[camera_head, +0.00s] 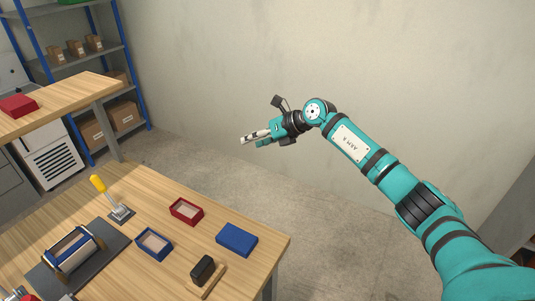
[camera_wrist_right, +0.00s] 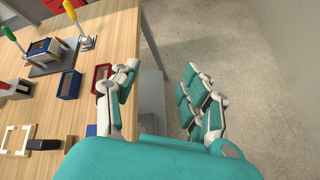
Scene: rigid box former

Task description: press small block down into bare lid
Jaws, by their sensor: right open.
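A black block (camera_head: 203,268) sits on the near part of the table, at a light wooden piece; it also shows in the right wrist view (camera_wrist_right: 45,144). I take it to be the small block. A red open tray (camera_head: 186,211) and a blue open tray (camera_head: 153,244), both pale inside, lie on the table. A closed-looking blue box or lid (camera_head: 237,240) lies near the right edge. I cannot tell which is the bare lid. My right gripper (camera_head: 254,139) is open and empty, beyond the table's right edge. Its spread fingers (camera_wrist_right: 160,90) show in the wrist view. My left gripper is out of view.
A former with a blue-walled box (camera_head: 73,247) stands on a dark mat at left. A yellow-handled lever (camera_head: 98,184) stands behind it. A raised shelf holds a red box (camera_head: 18,105). Blue racking (camera_head: 132,88) stands at the back.

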